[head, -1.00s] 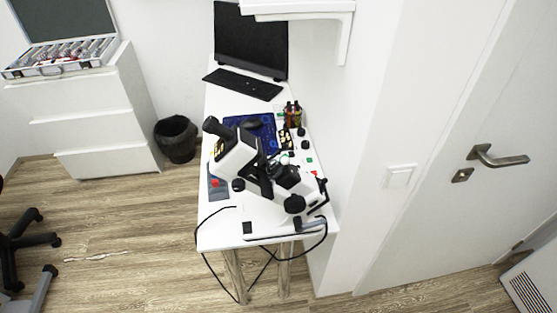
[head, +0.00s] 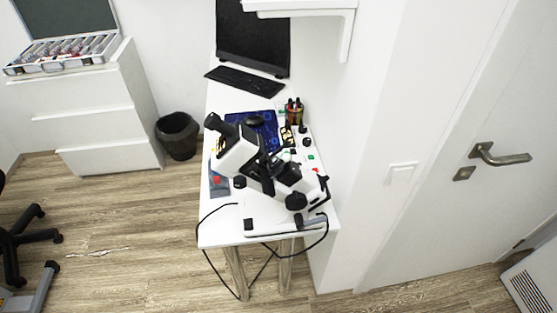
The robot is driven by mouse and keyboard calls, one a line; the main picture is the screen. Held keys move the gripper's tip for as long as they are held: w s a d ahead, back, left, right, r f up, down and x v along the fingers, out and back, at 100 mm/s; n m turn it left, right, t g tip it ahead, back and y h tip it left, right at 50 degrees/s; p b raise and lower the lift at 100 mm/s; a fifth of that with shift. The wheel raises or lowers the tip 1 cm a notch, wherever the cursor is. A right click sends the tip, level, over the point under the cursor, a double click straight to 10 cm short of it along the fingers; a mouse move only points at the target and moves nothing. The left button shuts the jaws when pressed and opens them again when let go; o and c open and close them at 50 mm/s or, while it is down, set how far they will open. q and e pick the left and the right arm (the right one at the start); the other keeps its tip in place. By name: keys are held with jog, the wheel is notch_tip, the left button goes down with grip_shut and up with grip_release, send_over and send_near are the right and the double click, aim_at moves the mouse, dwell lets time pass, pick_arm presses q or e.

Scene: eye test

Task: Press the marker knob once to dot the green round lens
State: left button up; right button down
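A white and black lensmeter (head: 240,155) stands tilted on the near half of the narrow white table, its eyepiece tube toward the upper left. Black round knobs show on it, one at its lower right (head: 296,201) and one at its left (head: 239,182); I cannot tell which is the marker knob. A small green spot (head: 310,157) shows on the table to the right of the lensmeter; it is too small to tell whether it is the green lens. The lens seat is not clear to see. Neither of my grippers is in view.
A monitor (head: 252,40), a keyboard (head: 245,83) and a pen holder (head: 293,112) stand farther back on the table (head: 225,228). A black cable hangs over its front edge. A bin (head: 177,136) and a drawer cabinet (head: 105,120) stand left. The floor between is free.

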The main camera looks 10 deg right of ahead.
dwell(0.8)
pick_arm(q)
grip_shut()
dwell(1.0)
